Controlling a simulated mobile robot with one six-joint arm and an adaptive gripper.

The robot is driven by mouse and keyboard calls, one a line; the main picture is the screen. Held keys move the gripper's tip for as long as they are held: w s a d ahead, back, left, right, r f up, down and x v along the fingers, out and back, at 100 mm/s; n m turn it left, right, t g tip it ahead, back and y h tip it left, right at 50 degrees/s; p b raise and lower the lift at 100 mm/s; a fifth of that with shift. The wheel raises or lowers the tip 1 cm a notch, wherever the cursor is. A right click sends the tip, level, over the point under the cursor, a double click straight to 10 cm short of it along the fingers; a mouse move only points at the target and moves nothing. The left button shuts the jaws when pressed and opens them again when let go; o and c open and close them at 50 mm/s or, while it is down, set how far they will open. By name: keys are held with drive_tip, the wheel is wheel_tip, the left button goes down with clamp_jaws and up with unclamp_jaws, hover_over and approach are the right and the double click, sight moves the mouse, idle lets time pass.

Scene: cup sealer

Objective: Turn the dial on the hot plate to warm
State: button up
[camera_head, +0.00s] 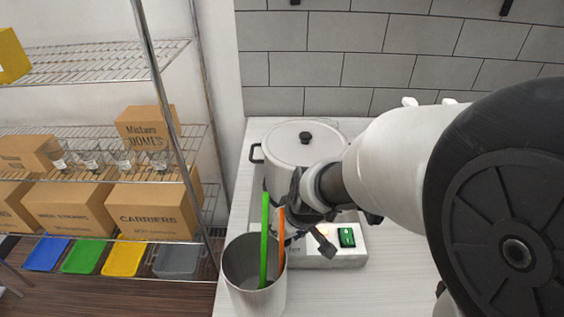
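The hot plate (347,259) is a light, low box on the counter with a lit green switch (346,236) on its front right. Small dark lettering shows on its front left, too small to read surely. I cannot make out the dial; my gripper and the sticks cover that part of the front. A white pot (290,150) with a lid and black knob stands on the hot plate. My dark gripper (310,237) reaches down in front of the pot, over the hot plate's front. One fingertip shows left of the green switch. Its opening and any contact are unclear.
A metal canister (240,283) holding a green stick (265,235) and an orange stick (281,240) stands at the front left, close to my gripper. A tiled wall (340,60) is behind. The counter (395,285) is clear at right. A wire shelf (90,75) stands left.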

drive_tip(key=o, duration=1)
drive_tip(key=shift+o, duration=0.2)
drive_tip(key=shift+f+b, duration=0.1)
drive_tip(key=shift+b, duration=0.3)
